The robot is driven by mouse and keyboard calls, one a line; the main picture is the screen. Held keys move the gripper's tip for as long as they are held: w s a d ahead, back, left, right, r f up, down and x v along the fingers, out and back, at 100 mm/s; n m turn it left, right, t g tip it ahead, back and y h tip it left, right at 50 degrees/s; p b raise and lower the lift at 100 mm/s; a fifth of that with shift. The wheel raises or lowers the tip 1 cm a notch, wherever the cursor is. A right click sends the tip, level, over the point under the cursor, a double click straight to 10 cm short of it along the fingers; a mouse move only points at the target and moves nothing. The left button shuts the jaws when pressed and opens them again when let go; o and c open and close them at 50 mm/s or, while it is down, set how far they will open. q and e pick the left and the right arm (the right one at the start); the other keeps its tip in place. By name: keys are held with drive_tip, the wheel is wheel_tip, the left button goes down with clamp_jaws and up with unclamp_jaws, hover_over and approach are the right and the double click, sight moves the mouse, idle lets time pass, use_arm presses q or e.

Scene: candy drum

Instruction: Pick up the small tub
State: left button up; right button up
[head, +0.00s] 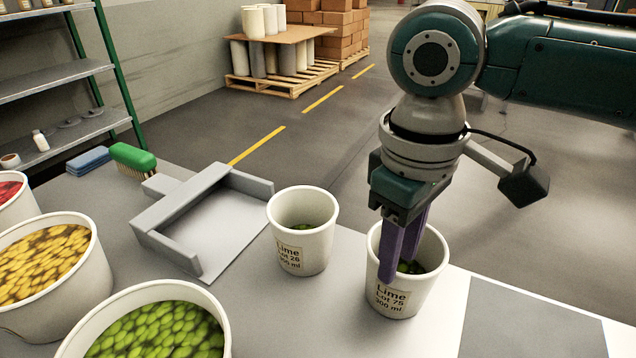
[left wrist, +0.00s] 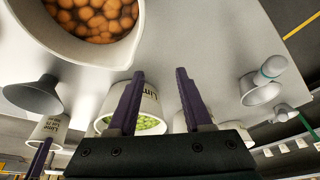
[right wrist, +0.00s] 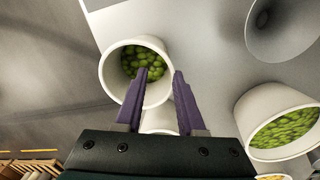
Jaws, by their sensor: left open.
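Two small white Lime tubs stand upright on the table. The right-hand tub, Lot 75 (head: 396,296), has green candies low inside. The other small tub (head: 303,262) stands to its left and also holds some green. My right gripper (head: 402,262) is over the Lot 75 tub, one finger inside the rim and one outside at the near side. The right wrist view shows its fingers (right wrist: 158,75) apart, with a tub of green candies (right wrist: 111,72) at them. My left gripper (left wrist: 160,73) is open and empty; it is out of the head view.
Large tubs of green (head: 152,337), yellow (head: 45,273) and red candies stand at the left. A grey U-shaped frame (head: 195,205), green brush (head: 132,158) and blue block (head: 88,160) lie behind. A dark grey panel (head: 530,325) lies at the right. A funnel (left wrist: 36,97) shows in the left wrist view.

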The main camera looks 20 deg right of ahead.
drive_tip(key=b, duration=0.1)
hover_over(380, 305)
wheel_tip(380, 305, down, 6)
drive_tip(key=shift+a+r, duration=0.1)
drive_tip(key=shift+r, duration=0.15)
drive_tip(key=shift+f, duration=0.4)
clamp_jaws()
idle(0.9)
